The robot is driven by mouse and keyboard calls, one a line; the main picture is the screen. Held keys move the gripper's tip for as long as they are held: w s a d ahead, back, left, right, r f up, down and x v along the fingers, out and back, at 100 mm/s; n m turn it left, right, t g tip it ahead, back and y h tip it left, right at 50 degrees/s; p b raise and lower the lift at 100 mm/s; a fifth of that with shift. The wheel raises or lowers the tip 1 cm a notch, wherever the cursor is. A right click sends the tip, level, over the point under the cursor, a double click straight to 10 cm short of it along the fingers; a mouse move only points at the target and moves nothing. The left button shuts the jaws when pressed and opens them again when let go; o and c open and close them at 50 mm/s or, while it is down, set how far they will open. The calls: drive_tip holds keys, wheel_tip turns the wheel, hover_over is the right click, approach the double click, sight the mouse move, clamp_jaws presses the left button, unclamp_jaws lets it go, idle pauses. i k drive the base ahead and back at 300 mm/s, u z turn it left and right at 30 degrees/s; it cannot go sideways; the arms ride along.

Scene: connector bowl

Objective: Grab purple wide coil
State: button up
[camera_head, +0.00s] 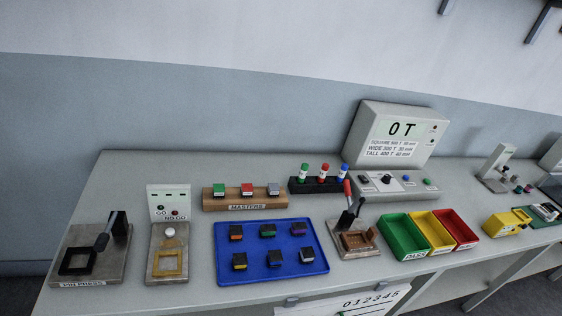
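A blue tray (229,272) lies on the bench near the middle of the view. It holds several small dark coils with coloured bands, in two rows. The coil at the back right of the tray (298,229) has a band that looks purple; it is small, and I cannot tell if it is the wide type. The coil at the front right (306,255) looks bluish or purple, also hard to tell. The others look orange (236,233), green (268,231), yellow (239,262) and one of unclear colour (275,259). My gripper is not in view.
Behind the tray stand a wooden MASTERS block (247,207) and a dark rack (317,187). A lever fixture (356,242) is close on the right, then green, yellow and red bins (403,249). A gauge (169,262) and pin press (87,268) stand left. A display unit (398,130) is behind.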

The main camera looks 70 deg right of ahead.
sight(297, 229)
drive_tip(key=z, duration=0.4)
drive_tip(key=i, duration=0.9)
drive_tip(key=z, duration=0.65)
